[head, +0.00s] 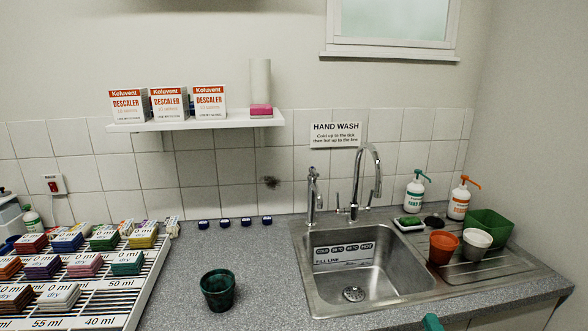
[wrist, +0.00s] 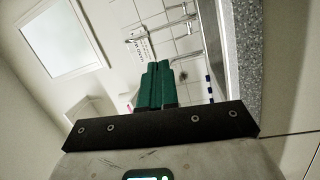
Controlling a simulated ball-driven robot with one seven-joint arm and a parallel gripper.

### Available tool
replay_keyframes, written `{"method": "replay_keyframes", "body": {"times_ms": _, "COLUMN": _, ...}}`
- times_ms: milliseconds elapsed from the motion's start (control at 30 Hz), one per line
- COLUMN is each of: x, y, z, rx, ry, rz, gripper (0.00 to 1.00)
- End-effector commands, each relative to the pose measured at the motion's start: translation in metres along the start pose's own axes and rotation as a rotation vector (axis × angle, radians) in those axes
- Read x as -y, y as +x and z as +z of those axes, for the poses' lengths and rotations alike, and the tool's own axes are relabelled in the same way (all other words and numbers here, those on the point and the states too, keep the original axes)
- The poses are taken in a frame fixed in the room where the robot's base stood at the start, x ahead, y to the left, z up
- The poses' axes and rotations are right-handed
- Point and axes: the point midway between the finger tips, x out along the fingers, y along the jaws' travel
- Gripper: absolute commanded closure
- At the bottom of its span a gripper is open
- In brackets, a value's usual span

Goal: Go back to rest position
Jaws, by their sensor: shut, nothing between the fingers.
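My gripper (wrist: 158,70) shows in the wrist view as two green fingers pressed together, with nothing between them. The black bar behind the fingers runs across the picture. In the head view a small green tip (head: 432,322) shows at the bottom edge, in front of the counter; it looks like my gripper's fingers, and the rest of the arm is out of view. The gripper is apart from the sink (head: 360,270) and from every vessel.
A dark green cup (head: 218,290) stands on the grey counter left of the sink. An orange pot (head: 444,247), a white pot (head: 476,243) and a green tub (head: 490,229) stand on the drainer. A rack (head: 150,270) of labelled blocks fills the left. The counter's front edge (head: 500,304) is near the green tip.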

Motion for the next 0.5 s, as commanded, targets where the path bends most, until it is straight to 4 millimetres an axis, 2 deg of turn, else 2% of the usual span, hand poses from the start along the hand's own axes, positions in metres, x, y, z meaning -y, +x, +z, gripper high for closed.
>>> {"method": "replay_keyframes", "body": {"times_ms": 167, "x": 0.018, "y": -0.017, "z": 0.011, "rx": 0.039, "ry": 0.095, "rz": -0.117, "gripper": 1.0}}
{"method": "replay_keyframes", "body": {"times_ms": 333, "x": 0.042, "y": -0.044, "z": 0.024, "rx": 0.11, "ry": 0.227, "rz": -0.267, "gripper": 1.0}}
{"method": "replay_keyframes", "body": {"times_ms": 433, "x": 0.06, "y": -0.071, "z": 0.033, "rx": 0.185, "ry": 0.337, "rz": -0.386, "gripper": 1.0}}
{"method": "replay_keyframes", "body": {"times_ms": 500, "x": 0.074, "y": -0.098, "z": 0.04, "rx": 0.262, "ry": 0.433, "rz": -0.486, "gripper": 1.0}}
